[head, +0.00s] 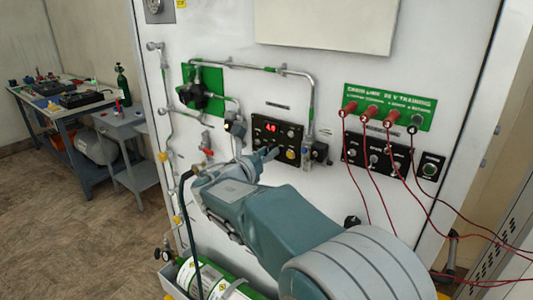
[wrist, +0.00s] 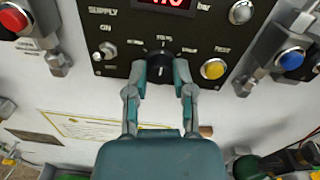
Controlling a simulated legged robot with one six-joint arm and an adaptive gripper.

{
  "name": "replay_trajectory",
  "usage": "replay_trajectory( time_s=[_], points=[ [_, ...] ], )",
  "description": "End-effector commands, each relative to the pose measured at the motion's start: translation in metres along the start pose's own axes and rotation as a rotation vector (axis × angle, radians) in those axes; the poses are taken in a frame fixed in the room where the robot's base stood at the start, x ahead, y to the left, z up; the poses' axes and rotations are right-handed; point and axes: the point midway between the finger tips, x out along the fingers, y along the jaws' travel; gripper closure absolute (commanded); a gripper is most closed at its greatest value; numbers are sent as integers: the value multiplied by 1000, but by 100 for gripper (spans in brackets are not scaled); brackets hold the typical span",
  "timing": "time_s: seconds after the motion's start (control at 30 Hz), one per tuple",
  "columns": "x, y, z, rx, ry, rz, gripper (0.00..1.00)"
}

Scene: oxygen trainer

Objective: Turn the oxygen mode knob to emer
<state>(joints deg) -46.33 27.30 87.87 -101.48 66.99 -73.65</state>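The oxygen mode knob (wrist: 160,66) is a round black knob with a white mark on a black panel, below a red digital display (wrist: 163,3). Small white labels sit around it, too blurred to read surely. My gripper (wrist: 161,72) has one fingertip on each side of the knob, and both appear to touch it. In the head view my gripper (head: 268,153) reaches the panel (head: 262,135) from the front. There the knob is too small or hidden to make out.
A yellow button (wrist: 212,69) sits right of the knob, and a supply toggle (wrist: 108,50) left. A blue button (wrist: 291,60) and a red button (wrist: 13,18) flank the panel. Red cables (head: 370,180) hang at the right in the head view. Pipes run left of the panel.

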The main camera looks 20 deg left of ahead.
Motion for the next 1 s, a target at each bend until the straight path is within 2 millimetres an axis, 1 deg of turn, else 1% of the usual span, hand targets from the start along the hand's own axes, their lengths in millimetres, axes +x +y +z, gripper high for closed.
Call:
replay_trajectory(
  time_s=[0.27,0.47,0.67,1.0],
  points=[
    [0,2,0,17,-2,4,100],
    [-1,2,0,96,-5,4,100],
    [-1,2,0,246,-10,4,100],
    [-1,2,-1,566,-20,3,100]
  ],
)
